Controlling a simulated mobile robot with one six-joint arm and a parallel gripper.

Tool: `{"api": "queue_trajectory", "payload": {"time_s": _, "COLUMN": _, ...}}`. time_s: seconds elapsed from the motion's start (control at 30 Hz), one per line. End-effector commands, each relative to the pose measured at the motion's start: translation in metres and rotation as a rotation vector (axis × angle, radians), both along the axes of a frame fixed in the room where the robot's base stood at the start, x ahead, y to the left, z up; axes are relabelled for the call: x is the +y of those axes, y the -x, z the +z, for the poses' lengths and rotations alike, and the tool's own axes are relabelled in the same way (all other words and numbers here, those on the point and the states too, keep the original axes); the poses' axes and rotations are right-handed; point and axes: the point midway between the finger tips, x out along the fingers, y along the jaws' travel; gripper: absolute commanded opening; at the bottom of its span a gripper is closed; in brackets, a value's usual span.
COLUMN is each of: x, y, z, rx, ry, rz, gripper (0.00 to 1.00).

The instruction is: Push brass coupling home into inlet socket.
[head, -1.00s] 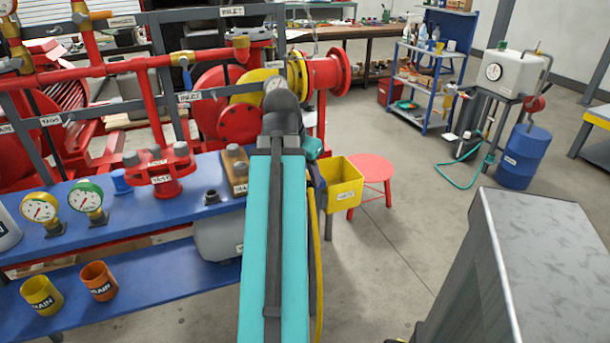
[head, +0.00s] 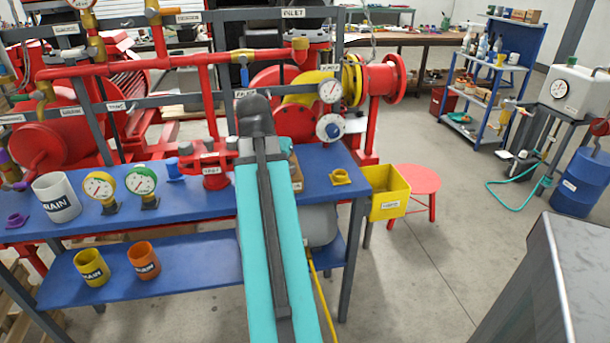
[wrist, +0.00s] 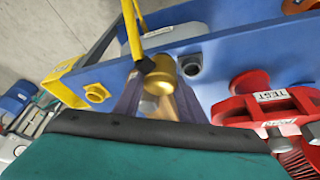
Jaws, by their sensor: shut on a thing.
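In the wrist view, a brass coupling (wrist: 158,82) with a rounded, cylindrical end sits between the two dark fingers of my gripper (wrist: 158,100). The fingers are shut on it, though their contact is partly hidden by my teal wrist housing. In the head view my arm hides the gripper and the coupling. INLET labels show on the upper rail (head: 293,12) and on the lower rail (head: 245,93) of the red pump skid. I cannot tell which opening is the inlet socket; none shows touching the coupling.
The blue bench (head: 110,225) holds a white DRAIN cup (head: 56,197), two gauges, a red TEST flange (head: 208,165) and a small yellow fitting (head: 341,177).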

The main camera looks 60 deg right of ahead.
Motion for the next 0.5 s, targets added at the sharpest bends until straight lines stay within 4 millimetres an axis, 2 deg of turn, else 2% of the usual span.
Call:
{"api": "queue_trajectory", "payload": {"time_s": 0.03, "x": 0.009, "y": -0.016, "z": 0.0, "rx": 0.0, "ry": 0.0, "rz": 0.041, "gripper": 0.1}}
{"api": "queue_trajectory", "payload": {"time_s": 0.1, "x": 0.02, "y": -0.035, "z": -0.001, "rx": -0.001, "ry": -0.001, "rz": 0.093, "gripper": 0.1}}
{"api": "queue_trajectory", "payload": {"time_s": 0.27, "x": 0.049, "y": -0.077, "z": -0.004, "rx": 0.0, "ry": -0.002, "rz": 0.211, "gripper": 0.1}}
{"api": "queue_trajectory", "payload": {"time_s": 0.5, "x": 0.1, "y": -0.135, "z": -0.008, "rx": 0.0, "ry": -0.004, "rz": 0.388, "gripper": 0.1}}
